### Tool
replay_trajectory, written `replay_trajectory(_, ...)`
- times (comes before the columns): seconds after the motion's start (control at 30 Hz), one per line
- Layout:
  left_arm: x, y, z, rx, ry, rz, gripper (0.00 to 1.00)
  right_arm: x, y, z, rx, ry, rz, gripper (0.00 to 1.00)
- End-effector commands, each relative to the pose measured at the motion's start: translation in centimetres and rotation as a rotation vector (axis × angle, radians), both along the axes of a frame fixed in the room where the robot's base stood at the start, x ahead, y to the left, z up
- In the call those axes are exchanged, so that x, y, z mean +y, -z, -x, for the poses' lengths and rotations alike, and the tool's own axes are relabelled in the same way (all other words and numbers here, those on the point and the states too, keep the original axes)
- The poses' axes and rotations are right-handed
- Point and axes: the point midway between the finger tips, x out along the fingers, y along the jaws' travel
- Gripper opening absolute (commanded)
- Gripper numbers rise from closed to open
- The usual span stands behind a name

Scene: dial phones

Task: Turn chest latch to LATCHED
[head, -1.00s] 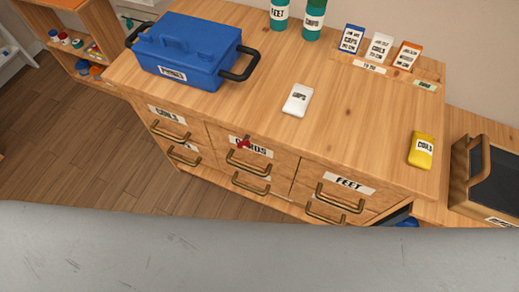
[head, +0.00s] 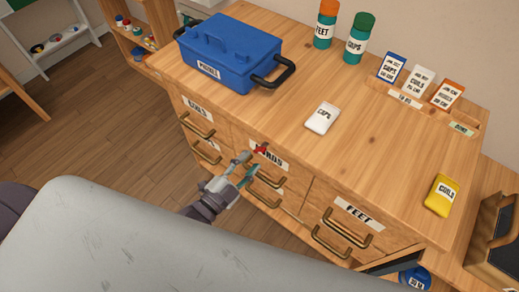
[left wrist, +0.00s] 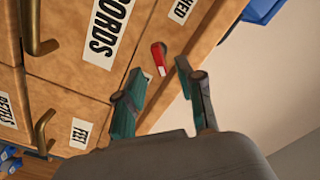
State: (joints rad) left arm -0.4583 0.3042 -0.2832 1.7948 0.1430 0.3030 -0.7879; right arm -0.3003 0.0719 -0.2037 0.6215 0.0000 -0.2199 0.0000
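The chest latch (head: 261,148) is a small red lever on the front of the wooden chest (head: 300,150), beside the CORDS label (head: 272,160). In the left wrist view the red latch (left wrist: 159,58) shows between my fingertips in the picture, beyond them; contact is not visible. Part of a label ending in "HED" (left wrist: 182,9) shows above it. My left gripper (head: 249,166) is open and empty, close in front of the latch and the CORDS drawer. Its two teal fingers also show spread in the left wrist view (left wrist: 160,72). My right gripper is not visible.
Brass drawer handles (head: 265,175) stick out near my gripper. On the chest top are a blue toolbox (head: 228,58), a white packet (head: 322,118), a yellow packet (head: 442,195) and two bottles (head: 325,30). Open floor (head: 95,135) lies at left.

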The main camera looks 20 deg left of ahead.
Motion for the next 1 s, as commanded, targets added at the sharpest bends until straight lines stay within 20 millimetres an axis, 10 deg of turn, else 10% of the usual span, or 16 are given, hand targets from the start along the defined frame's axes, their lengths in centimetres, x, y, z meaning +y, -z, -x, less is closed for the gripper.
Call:
replay_trajectory(0.3, -1.6, 0.0, -4.4, 0.0, -0.001, 0.001, 0.38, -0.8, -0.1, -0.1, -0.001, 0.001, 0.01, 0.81)
replay_trajectory(0.67, -1.8, 0.1, -4.9, 0.002, 0.0, 0.0, 0.38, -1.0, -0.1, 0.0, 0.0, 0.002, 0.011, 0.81)
replay_trajectory(1.0, -1.8, 0.1, -4.9, 0.002, 0.0, 0.0, 0.0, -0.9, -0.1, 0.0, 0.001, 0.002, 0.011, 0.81)
